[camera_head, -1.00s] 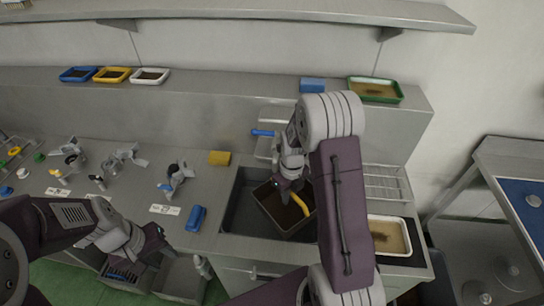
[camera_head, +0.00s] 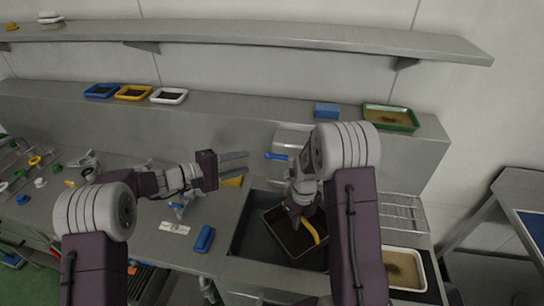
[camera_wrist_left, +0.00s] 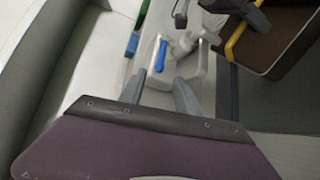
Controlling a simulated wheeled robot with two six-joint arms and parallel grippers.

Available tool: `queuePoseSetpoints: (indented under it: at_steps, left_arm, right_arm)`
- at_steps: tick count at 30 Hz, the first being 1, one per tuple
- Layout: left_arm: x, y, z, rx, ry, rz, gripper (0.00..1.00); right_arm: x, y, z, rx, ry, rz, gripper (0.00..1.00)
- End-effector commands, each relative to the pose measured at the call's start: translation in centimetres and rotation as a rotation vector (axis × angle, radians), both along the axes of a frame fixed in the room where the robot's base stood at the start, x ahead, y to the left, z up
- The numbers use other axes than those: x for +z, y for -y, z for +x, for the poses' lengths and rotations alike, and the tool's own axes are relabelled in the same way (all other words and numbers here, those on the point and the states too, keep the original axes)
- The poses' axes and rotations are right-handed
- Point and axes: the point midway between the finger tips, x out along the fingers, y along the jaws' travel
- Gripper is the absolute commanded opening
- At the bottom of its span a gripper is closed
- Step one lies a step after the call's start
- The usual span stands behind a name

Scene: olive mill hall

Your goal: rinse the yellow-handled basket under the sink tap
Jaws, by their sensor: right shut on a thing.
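The basket (camera_head: 283,243), with dark contents and a yellow handle (camera_head: 312,230), is in the sink (camera_head: 250,240). It also shows at the top right of the left wrist view (camera_wrist_left: 280,48). My right gripper (camera_head: 296,212) is shut at the basket's far side; its fingertips are partly hidden by the arm. The tap has a blue lever (camera_head: 276,156), seen also in the left wrist view (camera_wrist_left: 160,55). My left gripper (camera_head: 238,164) is open and empty, its fingers pointing toward the blue lever, apart from it. Whether water runs is not visible.
A yellow block (camera_head: 232,181) lies behind my left fingers. A blue block (camera_head: 204,238) lies left of the sink. A wire rack (camera_head: 402,213) and a white tray (camera_head: 425,285) are at right. Several trays stand on the ledge (camera_head: 240,110).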

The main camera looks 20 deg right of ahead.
Motion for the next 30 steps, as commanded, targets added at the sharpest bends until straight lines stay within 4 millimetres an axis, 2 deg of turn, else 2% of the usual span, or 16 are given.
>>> queuePoseSetpoints:
  at_steps: [5,12,16,21,29,30]
  left_arm:
    - [-0.6,2.7,0.4,-0.004,-0.001,0.001,0.39]
    - [-1.8,7.8,1.5,-0.003,-0.001,0.002,0.39]
    - [-2.2,9.8,2.0,-0.003,-0.001,0.002,0.39]
    - [-2.4,11.0,2.3,0.000,-0.002,0.003,0.39]
    - [-2.5,11.2,2.4,0.000,-0.002,0.003,0.39]
    - [-2.5,11.2,2.4,0.000,-0.002,0.003,0.36]
  right_arm:
    - [0.0,0.0,0.0,0.000,0.001,0.000,0.00]
    - [0.0,0.0,0.0,0.000,0.001,0.000,0.00]
    - [0.0,0.0,0.0,0.000,0.001,0.000,0.00]
    - [0.0,0.0,0.0,0.000,0.001,0.000,0.00]
    - [0.0,0.0,0.0,0.000,0.001,0.000,0.00]
    - [0.0,0.0,0.0,0.000,0.001,0.000,0.00]
